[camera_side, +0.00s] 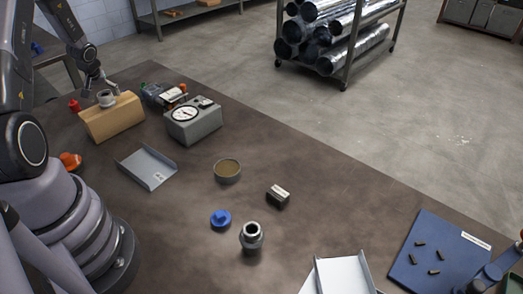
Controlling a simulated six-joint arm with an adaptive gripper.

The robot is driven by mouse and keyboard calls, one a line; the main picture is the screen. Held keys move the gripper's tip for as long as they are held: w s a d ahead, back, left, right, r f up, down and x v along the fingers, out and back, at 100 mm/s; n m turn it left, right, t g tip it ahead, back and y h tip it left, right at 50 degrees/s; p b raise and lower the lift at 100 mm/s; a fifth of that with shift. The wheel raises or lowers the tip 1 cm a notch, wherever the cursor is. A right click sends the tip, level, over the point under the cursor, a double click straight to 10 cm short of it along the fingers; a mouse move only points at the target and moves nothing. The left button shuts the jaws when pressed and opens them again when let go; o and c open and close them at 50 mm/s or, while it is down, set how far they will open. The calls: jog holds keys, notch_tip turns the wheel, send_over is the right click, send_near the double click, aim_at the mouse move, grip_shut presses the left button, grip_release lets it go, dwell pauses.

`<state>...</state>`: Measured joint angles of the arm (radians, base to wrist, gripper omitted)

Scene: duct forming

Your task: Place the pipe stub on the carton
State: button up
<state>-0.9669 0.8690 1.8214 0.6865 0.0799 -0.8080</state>
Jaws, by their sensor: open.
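The brown carton (112,119) stands at the back left of the dark worktop. A short grey ring-like piece, which looks like the pipe stub (106,99), sits upright on top of the carton. My gripper (102,86) is open just above and beside the stub. At this size I cannot tell whether a finger still touches the stub. The far side of the carton is hidden.
A gauge box (194,122) stands right of the carton, a red part (74,106) left of it. A grey channel (148,168), round tin (228,170), blue cap (221,218), metal fitting (251,236) and small dark box (278,197) lie nearer. The right-hand worktop is partly clear.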

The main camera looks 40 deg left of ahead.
jog(key=shift+r, duration=0.1)
jog(key=shift+r, duration=0.25)
jog(key=v, duration=1.1)
jog(key=w+d+r+m+t+h, duration=0.1)
jog(key=d+r+m, duration=0.2)
jog(key=d+r, duration=0.7)
jog(key=w+d+r+m+t, duration=0.1)
jog(key=d+r+m, duration=0.2)
jog(key=d+r, duration=0.75)
jog(key=s+d+m+h, duration=0.1)
jog(key=s+d+m, duration=0.2)
jog(key=s+d, duration=0.3)
jog(key=s+d+f+m+t+h, duration=0.1)
jog(key=s+d+m+h, duration=0.1)
jog(key=s+d, duration=0.5)
jog(key=d+m, duration=0.1)
jog(key=d, duration=0.5)
jog(key=shift+s+m+t, duration=0.3)
